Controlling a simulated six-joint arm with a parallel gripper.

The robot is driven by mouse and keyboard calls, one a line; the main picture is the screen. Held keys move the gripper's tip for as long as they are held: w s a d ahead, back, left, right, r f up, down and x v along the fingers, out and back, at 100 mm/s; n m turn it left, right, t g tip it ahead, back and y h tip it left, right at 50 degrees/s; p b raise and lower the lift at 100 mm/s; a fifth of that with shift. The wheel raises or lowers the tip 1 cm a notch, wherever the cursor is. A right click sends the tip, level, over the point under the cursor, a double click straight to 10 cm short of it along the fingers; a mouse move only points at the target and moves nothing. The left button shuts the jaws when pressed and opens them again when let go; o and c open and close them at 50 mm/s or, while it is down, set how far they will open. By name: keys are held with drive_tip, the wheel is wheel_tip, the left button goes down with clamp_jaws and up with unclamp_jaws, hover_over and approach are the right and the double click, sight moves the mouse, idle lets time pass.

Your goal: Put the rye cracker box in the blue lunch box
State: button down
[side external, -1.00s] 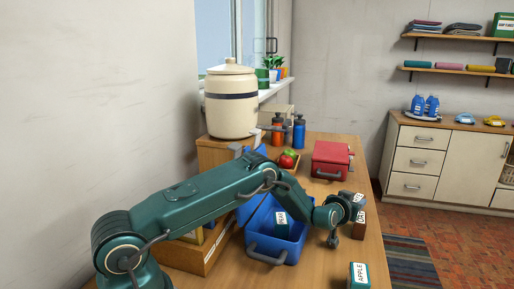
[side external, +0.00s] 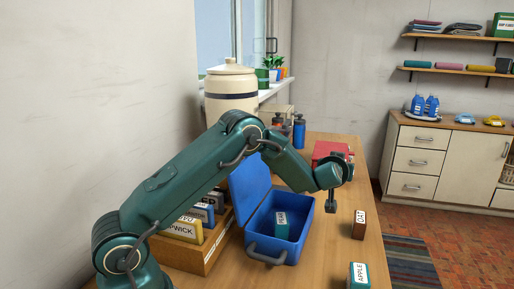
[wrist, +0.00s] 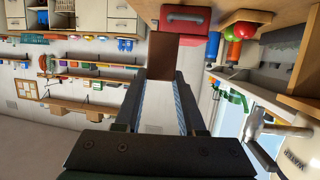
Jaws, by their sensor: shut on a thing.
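My gripper (side external: 338,172) is raised at the right of the blue lunch box (side external: 268,258), above its rim. In the wrist view my gripper (wrist: 162,76) is shut on a plain brown box (wrist: 163,50) between its fingertips. No label shows on that face, so I cannot read whether it is the rye cracker box. In the side view the held box is mostly hidden by my gripper. The blue lunch box stands open with its lid raised at the left. A teal box marked PEAR (side external: 282,226) stands inside it, with bare floor beside it.
A brown box marked OAT (side external: 359,225) and a teal box marked APPLE (side external: 358,275) stand on the table at the right. A red lunch box (side external: 328,150) is behind my gripper.

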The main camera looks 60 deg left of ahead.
drive_tip(key=s+r+n+g+y, duration=0.3)
drive_tip(key=s+n+g+y, duration=0.15)
drive_tip(key=s, duration=1.05)
drive_tip(key=shift+n+g, duration=0.25)
drive_tip(key=shift+n, duration=0.1)
drive_tip(key=f, duration=0.9)
drive_tip(key=shift+s+a+f, duration=0.15)
drive_tip(key=shift+a+f, duration=0.1)
drive_tip(key=shift+a, duration=0.15)
drive_tip(key=shift+f, duration=0.25)
drive_tip(key=shift+f, duration=0.3)
drive_tip(key=c, duration=0.5)
unclamp_jaws()
